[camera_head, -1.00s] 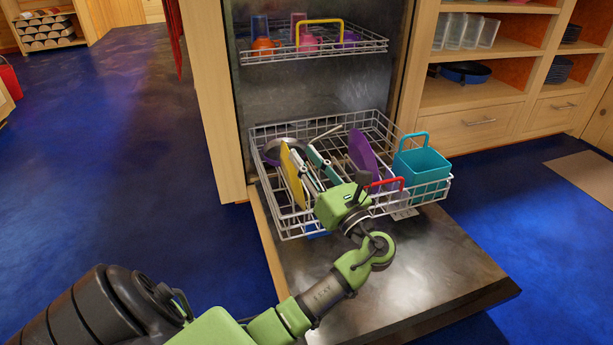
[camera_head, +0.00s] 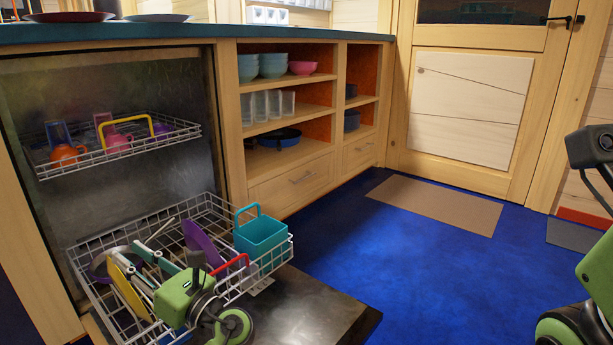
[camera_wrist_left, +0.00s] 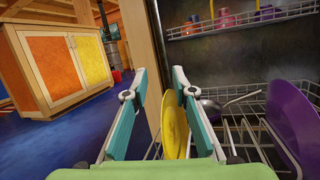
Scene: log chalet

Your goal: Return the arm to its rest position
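My left gripper (camera_head: 148,268) is over the pulled-out lower dishwasher rack (camera_head: 222,208), among the dishes. Its two teal-and-white fingers stand apart in the left wrist view (camera_wrist_left: 160,115), with nothing clamped between them. A yellow plate (camera_head: 130,290) stands upright in the rack beside the fingers. In the left wrist view the yellow plate (camera_wrist_left: 174,126) appears between the fingers, close to the right one; whether it touches cannot be told. Part of my right arm (camera_head: 592,265) shows at the right edge; its gripper is out of view.
The open dishwasher door (camera_head: 310,305) lies under the rack. The rack also holds a purple plate (camera_head: 201,243) and a teal basket (camera_head: 261,233). The upper rack (camera_head: 120,145) holds cups. Shelves (camera_head: 290,150) stand to the right; blue floor (camera_head: 400,270) there is clear.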

